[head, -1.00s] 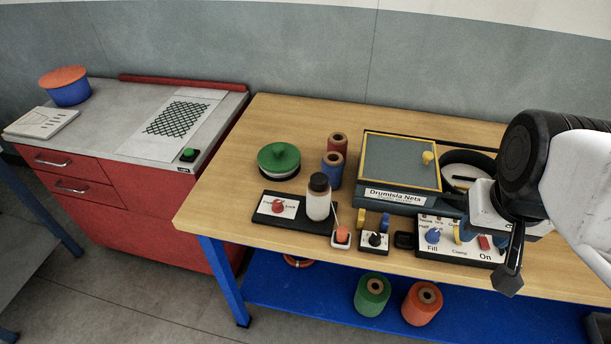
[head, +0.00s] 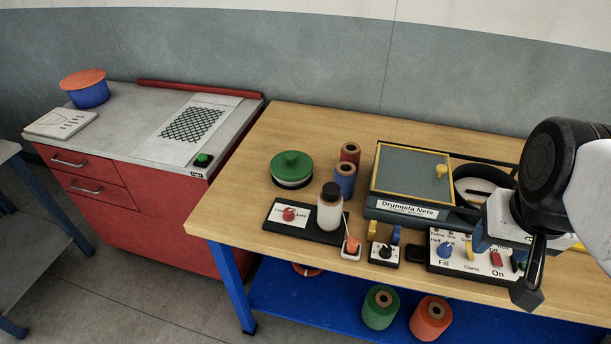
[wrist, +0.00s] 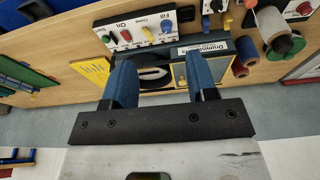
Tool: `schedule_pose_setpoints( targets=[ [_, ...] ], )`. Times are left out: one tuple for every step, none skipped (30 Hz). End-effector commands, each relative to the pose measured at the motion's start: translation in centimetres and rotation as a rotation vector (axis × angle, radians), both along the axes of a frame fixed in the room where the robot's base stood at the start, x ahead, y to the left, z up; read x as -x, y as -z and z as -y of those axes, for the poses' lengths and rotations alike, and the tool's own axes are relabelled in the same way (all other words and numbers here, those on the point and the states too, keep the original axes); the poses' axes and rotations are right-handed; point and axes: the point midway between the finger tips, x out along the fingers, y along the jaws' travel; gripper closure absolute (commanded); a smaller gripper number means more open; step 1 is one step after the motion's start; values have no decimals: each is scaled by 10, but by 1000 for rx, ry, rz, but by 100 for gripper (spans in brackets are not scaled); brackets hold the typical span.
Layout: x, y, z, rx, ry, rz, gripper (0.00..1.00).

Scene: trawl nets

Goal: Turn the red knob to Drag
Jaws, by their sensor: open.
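The red knob (head: 289,214) sits on a white label plate on a black base (head: 315,232), towards the front of the wooden bench. The label's words are partly hidden by the knob and too small to read surely, so I cannot tell its setting. A white bottle with a dark cap (head: 330,212) stands on the same base, just right of the knob. The knob also shows at the top right edge of the wrist view (wrist: 303,8). My gripper (wrist: 161,80) has its blue fingers apart and empty, over the machine side, well to the right of the knob in the head view.
A control panel (head: 470,268) with blue, yellow and red controls lies under my gripper. The Drumisla Nets machine (head: 410,174) stands behind it.

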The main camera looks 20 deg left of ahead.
Motion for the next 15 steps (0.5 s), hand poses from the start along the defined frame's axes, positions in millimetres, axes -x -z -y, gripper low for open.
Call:
schedule_pose_setpoints(
  targets=[
    [0,-8,0,0,0,4,47],
    [0,-13,0,0,0,3,47],
    [0,-20,0,0,0,3,47],
    [0,-24,0,0,0,3,47],
    [0,-30,0,0,0,3,47],
    [0,-38,0,0,0,4,47],
    [0,-44,0,0,0,3,47],
    [-3,-41,-2,-2,-2,-3,47],
    [-6,-42,-4,-3,-4,-5,47],
    [-8,-42,-6,-4,-5,-7,47],
    [-10,-43,-8,-6,-5,-9,47],
    [-14,-44,-10,-7,-7,-12,47],
    [-16,-45,-12,-9,-7,-14,47],
    [-19,-46,-15,-10,-9,-16,47],
    [-23,-47,-18,-12,-11,-19,47]
  ],
)
